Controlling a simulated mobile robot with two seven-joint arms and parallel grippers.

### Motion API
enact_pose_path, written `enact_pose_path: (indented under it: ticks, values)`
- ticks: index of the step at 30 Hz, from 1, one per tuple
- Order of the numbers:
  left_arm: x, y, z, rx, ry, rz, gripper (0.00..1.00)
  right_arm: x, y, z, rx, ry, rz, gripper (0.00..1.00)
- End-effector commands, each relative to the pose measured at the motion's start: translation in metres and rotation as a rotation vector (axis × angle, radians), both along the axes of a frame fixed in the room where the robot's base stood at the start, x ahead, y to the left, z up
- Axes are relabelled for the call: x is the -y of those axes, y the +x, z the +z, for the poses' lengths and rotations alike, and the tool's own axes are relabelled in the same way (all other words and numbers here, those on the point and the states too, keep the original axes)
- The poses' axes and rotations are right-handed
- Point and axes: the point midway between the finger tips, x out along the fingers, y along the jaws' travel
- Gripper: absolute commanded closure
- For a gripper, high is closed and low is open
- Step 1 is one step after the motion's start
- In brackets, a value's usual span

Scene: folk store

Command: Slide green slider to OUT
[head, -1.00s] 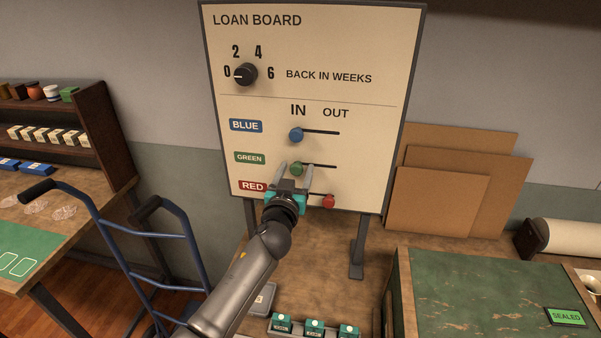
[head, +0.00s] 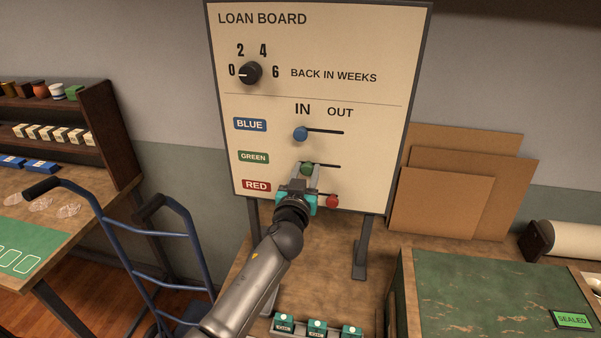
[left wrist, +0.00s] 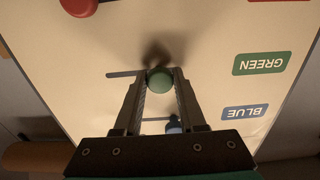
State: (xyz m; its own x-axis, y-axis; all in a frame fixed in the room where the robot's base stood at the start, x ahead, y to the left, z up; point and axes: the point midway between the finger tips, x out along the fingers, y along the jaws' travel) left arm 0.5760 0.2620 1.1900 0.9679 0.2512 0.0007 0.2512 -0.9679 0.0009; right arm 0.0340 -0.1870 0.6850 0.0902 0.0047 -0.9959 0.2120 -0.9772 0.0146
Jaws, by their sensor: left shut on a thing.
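The loan board (head: 370,50) stands upright with three slider knobs under the headings IN and OUT. The green slider knob (head: 307,169) sits near the IN end of its slot, with most of the slot running clear to its right. My left gripper (head: 308,168) is shut on this knob, one finger on each side. In the left wrist view the green knob (left wrist: 160,80) shows between the fingertips, with the dark slot extending to the left. My right gripper is not in view.
The blue knob (head: 301,134) is above, at the IN end. The red knob (head: 332,201) is below, at the OUT side, close to my gripper's right. A dial (head: 250,73) points to 0.

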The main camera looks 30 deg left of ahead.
Motion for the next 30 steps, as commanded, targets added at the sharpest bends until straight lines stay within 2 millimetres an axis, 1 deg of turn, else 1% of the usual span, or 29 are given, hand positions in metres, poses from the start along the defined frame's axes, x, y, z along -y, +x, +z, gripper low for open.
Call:
enact_pose_path:
  ticks: [1, 30]
  values:
    - [0.005, 0.001, -0.001, 0.001, -0.002, -0.002, 0.83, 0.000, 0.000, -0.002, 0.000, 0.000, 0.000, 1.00]
    - [0.060, 0.015, -0.002, -0.002, -0.001, 0.000, 0.83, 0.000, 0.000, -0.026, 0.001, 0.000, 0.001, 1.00]
